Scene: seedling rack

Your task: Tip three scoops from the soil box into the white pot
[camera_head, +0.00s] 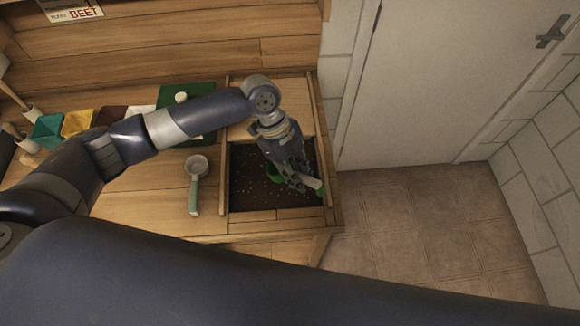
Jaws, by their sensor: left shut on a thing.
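The soil box (240,190) is set into the right end of the wooden bench, filled with dark soil dotted with pale specks. My left gripper (302,182) reaches down over its right half, shut on a scoop. The scoop's pale handle end (313,184) shows beside the fingers, and a green part (275,173) shows at the soil left of them. The fingers hide the rest, and I cannot tell whether it holds soil. I cannot make out the white pot for sure; a white item (143,110) behind my left arm is partly hidden. My right gripper is not in view.
A sieve-like tool with a green handle (194,199) lies left of the soil box. Teal (47,131) and yellow (77,122) items and a green tray (174,94) stand farther back. Right of the bench are open floor and a door (430,80).

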